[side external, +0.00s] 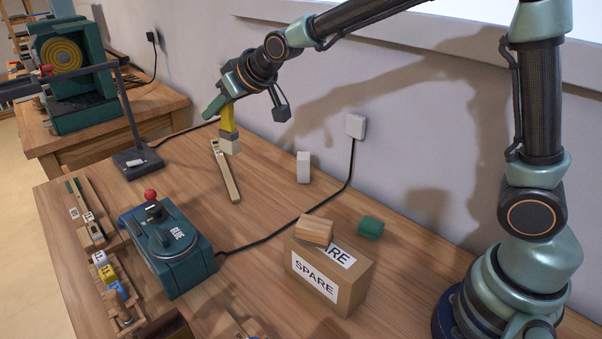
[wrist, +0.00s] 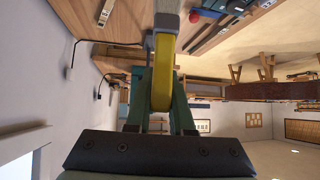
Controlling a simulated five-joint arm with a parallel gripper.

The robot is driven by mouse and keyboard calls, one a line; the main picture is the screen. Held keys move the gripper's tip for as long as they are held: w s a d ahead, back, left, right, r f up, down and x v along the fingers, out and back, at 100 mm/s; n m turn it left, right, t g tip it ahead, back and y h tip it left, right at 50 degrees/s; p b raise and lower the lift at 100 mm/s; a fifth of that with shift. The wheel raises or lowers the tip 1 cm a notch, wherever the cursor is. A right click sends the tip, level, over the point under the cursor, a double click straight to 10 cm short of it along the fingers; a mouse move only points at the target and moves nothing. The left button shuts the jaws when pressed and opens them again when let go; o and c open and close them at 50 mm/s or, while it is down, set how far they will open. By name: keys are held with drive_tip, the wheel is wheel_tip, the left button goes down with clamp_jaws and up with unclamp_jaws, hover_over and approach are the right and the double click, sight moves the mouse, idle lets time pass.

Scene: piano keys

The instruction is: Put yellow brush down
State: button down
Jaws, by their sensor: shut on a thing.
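The yellow brush (side external: 228,118) has a yellow handle and a pale grey head that points down. My gripper (side external: 222,103) is shut on its yellow handle, near the back of the table by the wall. The brush head is close to the table top beside a long pale wooden piece; I cannot tell whether it touches. In the wrist view the yellow handle (wrist: 161,75) runs between the green fingers of my gripper (wrist: 160,80), and the head is at the top edge.
A long pale wooden key (side external: 226,172) lies beside the brush. A white block (side external: 303,167) stands to the right. A teal glue machine (side external: 170,250) with a red knob, a SPARE box (side external: 330,275) and a green block (side external: 370,227) are nearer. A black lamp base (side external: 137,162) is to the left.

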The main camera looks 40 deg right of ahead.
drive_tip(key=shift+n+y, duration=0.3)
drive_tip(key=shift+n, duration=0.3)
drive_tip(key=shift+w+a+f, duration=0.15)
drive_tip(key=shift+a+f, duration=0.35)
drive_tip(key=shift+f, duration=2.85)
drive_tip(key=shift+w+a+f, duration=0.1)
drive_tip(key=shift+a+f, duration=0.35)
drive_tip(key=shift+f, duration=2.9)
drive_tip(key=shift+w+a+f, duration=0.15)
drive_tip(key=shift+a+f, duration=0.35)
drive_tip(key=shift+f, duration=2.85)
drive_tip(key=shift+f, duration=0.15)
drive_tip(key=c, duration=0.8)
unclamp_jaws()
